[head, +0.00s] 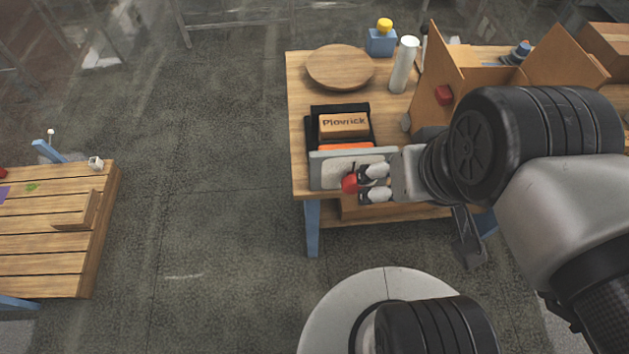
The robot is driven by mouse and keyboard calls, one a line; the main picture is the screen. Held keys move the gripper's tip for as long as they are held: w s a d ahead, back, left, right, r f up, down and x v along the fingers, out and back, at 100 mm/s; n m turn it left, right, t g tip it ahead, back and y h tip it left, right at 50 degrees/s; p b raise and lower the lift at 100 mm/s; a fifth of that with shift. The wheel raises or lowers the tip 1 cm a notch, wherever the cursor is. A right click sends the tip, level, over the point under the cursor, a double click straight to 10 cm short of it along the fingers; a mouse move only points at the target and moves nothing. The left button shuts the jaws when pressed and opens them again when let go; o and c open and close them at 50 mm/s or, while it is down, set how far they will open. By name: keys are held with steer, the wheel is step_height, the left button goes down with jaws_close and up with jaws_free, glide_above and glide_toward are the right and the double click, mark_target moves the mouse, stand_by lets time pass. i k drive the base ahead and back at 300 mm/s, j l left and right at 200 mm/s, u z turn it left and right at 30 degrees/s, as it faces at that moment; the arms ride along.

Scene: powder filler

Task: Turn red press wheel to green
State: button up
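The red press wheel (349,184) shows as a small red round shape at the front face of a grey machine panel (322,172) on the wooden table. My gripper (364,184) reaches in from the right, its two pale fingertips on either side of the wheel's right part. The fingers stand slightly apart with the red part at their tips. I cannot tell if they press on it. Part of the wheel is hidden by the fingers. No green mark is clear on the panel.
The table (300,100) holds a box marked "Plovrick" (344,125) in a black tray, a round wooden board (340,67), a white cylinder (404,64) and a wooden partition (440,75). A slatted bench (50,240) stands at left. The floor between is clear.

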mark_target(349, 183)
steer(key=l+u, duration=0.1)
steer(key=l, duration=0.65)
steer(key=k+l+u, duration=0.1)
steer(key=l, duration=0.65)
